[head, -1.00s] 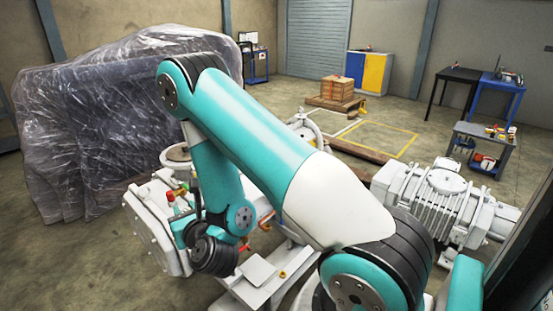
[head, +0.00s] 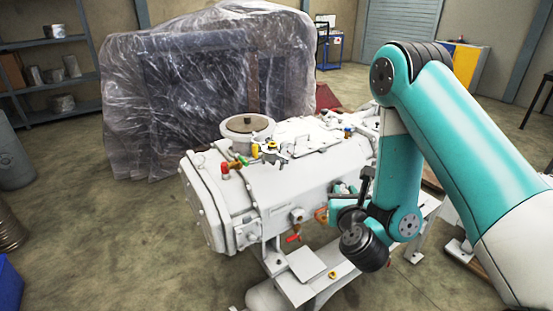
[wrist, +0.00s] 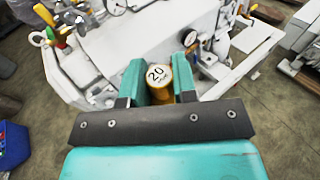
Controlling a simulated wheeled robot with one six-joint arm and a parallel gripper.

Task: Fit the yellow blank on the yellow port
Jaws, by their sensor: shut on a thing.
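My gripper (wrist: 159,66) is shut on the yellow blank (wrist: 158,83), a short yellow-gold cylinder with a pale top face marked "20", in the wrist view. A teal finger presses on each side of it. In the head view my gripper (head: 336,203) is partly hidden by my dark wrist, and I cannot make out the blank there. The white vacuum machine (head: 291,187) stands beside and beyond my gripper. A yellow fitting (head: 255,150) sits on its top left, by green and red ones. I cannot tell which fitting is the yellow port.
A round-flanged inlet (head: 247,127) rises from the machine's top. A plastic-wrapped bulk (head: 205,85) stands behind it. Shelves (head: 50,90) are at the far left. A blue bin (head: 9,285) is at the lower left, also in the wrist view (wrist: 12,146). Floor at the front left is clear.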

